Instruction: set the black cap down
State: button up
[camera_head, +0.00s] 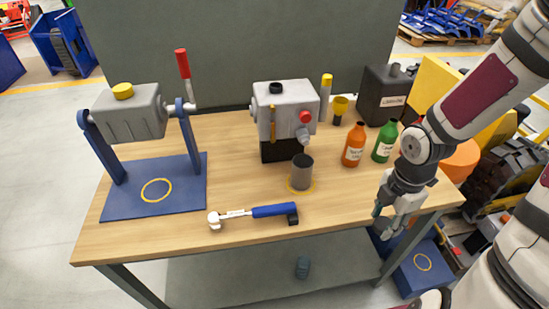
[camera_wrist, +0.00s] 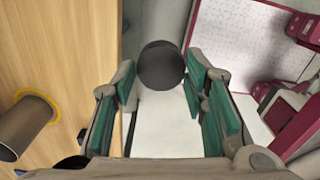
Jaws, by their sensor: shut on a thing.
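My gripper (camera_wrist: 160,82) is shut on the black cap (camera_wrist: 161,65), a round dark piece held between the green-padded fingertips in the wrist view. In the head view my gripper (camera_head: 381,220) is at the table's front right edge. The wrist view shows it beyond the wooden edge rather than over the top. I cannot make out the cap in the head view.
On the table (camera_head: 240,228) a grey cylinder (camera_head: 302,172) stands in a yellow ring, with a torque wrench (camera_head: 255,213) in front. An orange bottle (camera_head: 354,145), a green bottle (camera_head: 385,141) and a black canister (camera_head: 384,98) stand at the right. Bare wood lies right of the wrench.

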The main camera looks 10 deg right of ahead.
jog(key=shift+s+f, duration=0.1)
jog(key=shift+s, duration=0.05)
jog(key=w+d, duration=0.2)
jog(key=w, duration=0.2)
jog(key=w+d+f+b, duration=0.1)
jog(key=w+d, duration=0.2)
jog(key=w, duration=0.2)
jog(key=w+d, duration=0.2)
jog(key=w, duration=0.3)
jog(key=shift+d+f, duration=0.25)
jog(key=shift+d, duration=0.05)
jog(key=shift+f+b, duration=0.5)
jog(key=shift+f, duration=1.25)
jog(key=shift+f, duration=0.15)
jog(key=o, duration=1.1)
jog(key=shift+d, duration=0.1)
